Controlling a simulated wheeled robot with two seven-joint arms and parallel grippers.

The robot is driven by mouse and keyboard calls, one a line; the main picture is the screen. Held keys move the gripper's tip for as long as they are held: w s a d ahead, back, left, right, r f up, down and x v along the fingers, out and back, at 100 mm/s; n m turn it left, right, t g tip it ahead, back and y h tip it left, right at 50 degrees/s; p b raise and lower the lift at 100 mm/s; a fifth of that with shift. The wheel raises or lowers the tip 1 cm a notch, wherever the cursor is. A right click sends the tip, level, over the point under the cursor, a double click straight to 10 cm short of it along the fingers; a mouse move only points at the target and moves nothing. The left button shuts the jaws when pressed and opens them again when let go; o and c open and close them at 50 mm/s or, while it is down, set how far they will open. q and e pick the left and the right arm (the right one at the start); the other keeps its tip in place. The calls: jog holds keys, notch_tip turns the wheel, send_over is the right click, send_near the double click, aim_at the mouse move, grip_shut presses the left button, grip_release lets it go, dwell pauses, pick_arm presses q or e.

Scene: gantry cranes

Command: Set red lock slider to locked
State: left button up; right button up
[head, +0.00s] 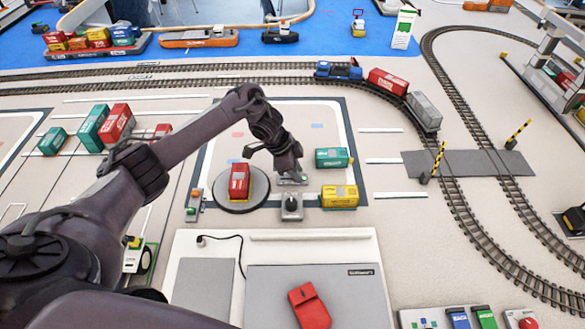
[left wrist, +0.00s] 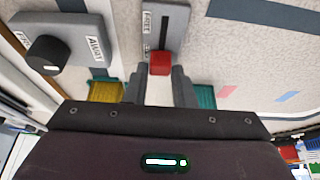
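The red lock slider (left wrist: 160,63) is a small red block at the near end of a dark slot in a grey plate (left wrist: 180,20), in the left wrist view. The plate has a label reading FREE by the slot's far part; the lettering by the near part is too small to read. My left gripper (left wrist: 159,78) is open, with one finger on each side of the slider's near side; I cannot tell whether they touch it. In the head view my left gripper (head: 289,174) is over the slider plate (head: 293,181) and hides the red block. My right gripper is not in view.
A black knob (head: 291,203) on a grey plate stands just in front. A red container (head: 239,182) on a round disc is left; green (head: 332,158) and yellow (head: 340,196) containers are close on the right. A red object (head: 310,305) lies on the front panel.

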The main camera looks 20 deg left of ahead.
aim_at(286, 179)
pick_arm(q)
jog(key=o, duration=0.3)
jog(key=shift+d, duration=0.15)
jog(key=shift+o, duration=0.2)
jog(key=v, duration=0.7)
jog(key=shift+r, duration=0.4)
